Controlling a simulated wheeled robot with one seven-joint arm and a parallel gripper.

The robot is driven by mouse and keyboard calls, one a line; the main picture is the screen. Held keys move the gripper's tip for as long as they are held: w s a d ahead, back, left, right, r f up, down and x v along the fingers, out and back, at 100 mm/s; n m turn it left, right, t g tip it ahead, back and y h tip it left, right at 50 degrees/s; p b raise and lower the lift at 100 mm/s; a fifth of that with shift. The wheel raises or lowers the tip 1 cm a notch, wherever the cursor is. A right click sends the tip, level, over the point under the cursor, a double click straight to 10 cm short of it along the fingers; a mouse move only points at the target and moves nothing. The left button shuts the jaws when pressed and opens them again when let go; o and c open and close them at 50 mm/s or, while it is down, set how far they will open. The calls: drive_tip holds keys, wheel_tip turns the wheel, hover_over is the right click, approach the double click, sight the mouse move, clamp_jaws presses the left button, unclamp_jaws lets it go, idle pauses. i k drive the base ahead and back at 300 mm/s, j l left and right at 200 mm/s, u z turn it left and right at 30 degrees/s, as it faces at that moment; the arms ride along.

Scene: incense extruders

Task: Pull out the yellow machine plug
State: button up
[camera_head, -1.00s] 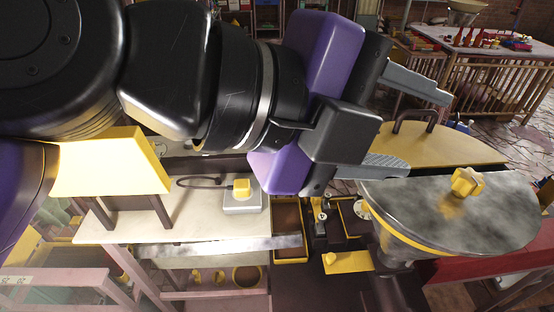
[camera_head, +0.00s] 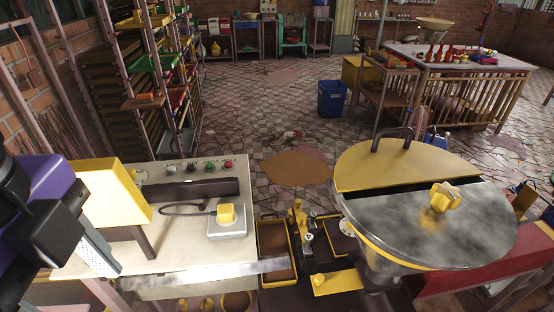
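The yellow machine plug (camera_head: 227,213) sits on a grey socket box (camera_head: 227,232) on the cream machine top. A dark cable (camera_head: 180,209) loops out to its left. My gripper (camera_head: 100,255) is at the far left edge, well left of the plug and not touching it. Only one grey ridged finger shows clearly, pointing down; the other finger is hidden or out of frame, so the opening between them cannot be judged. No held thing shows.
A yellow block (camera_head: 112,190) on dark legs stands between my gripper and the plug. A panel with coloured knobs (camera_head: 208,166) runs behind. A round metal hopper (camera_head: 420,215) with a yellow knob stands right. The space above the plug is clear.

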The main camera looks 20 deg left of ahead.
sight(225, 212)
drive_tip(key=i+j, duration=0.1)
drive_tip(key=i, duration=0.9)
